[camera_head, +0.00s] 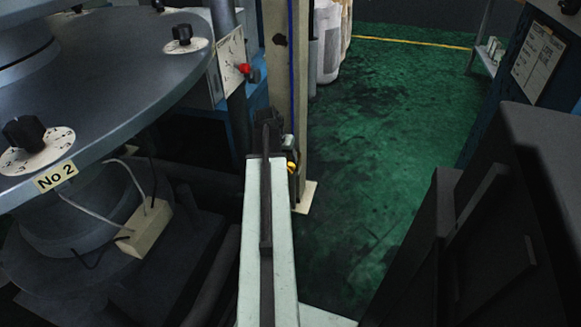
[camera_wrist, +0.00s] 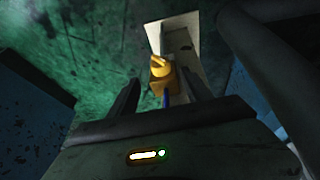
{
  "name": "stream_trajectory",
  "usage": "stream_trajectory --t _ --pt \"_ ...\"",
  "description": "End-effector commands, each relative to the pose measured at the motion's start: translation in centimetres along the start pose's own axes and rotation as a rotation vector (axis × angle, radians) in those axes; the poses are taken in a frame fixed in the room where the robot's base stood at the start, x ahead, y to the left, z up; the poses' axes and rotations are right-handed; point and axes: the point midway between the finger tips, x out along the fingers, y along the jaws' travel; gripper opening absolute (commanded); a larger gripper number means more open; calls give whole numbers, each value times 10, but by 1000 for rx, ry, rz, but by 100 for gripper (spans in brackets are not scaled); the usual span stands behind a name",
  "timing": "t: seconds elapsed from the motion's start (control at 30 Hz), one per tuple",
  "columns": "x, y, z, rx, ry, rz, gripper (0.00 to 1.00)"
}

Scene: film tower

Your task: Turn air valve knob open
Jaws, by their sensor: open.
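A yellow-orange knob (camera_head: 291,166), which looks like the air valve knob, sits low on the cream upright post, mostly hidden behind my arm in the head view. In the wrist view the knob (camera_wrist: 160,66) is centred just beyond my gripper (camera_wrist: 160,82), with a blue line below it. My gripper is open, its two dark fingers left and right of the knob's line. The knob lies ahead of the gap, and I cannot tell whether either finger touches it. Nothing is held.
The cream post (camera_head: 302,120) stands on a pale foot plate beside my arm. A large round grey table (camera_head: 110,80) with black dials is on the left. A red knob (camera_head: 244,68) is on a panel behind it. Green floor (camera_head: 385,130) is clear to the right.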

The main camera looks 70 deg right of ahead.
Motion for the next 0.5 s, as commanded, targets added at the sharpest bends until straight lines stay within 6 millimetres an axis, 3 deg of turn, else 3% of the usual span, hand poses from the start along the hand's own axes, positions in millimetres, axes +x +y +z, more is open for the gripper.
stream_trajectory --t 0.3,0.5 --pt "59 -1 3 1 0 0 58" --pt "76 0 1 1 0 0 58"
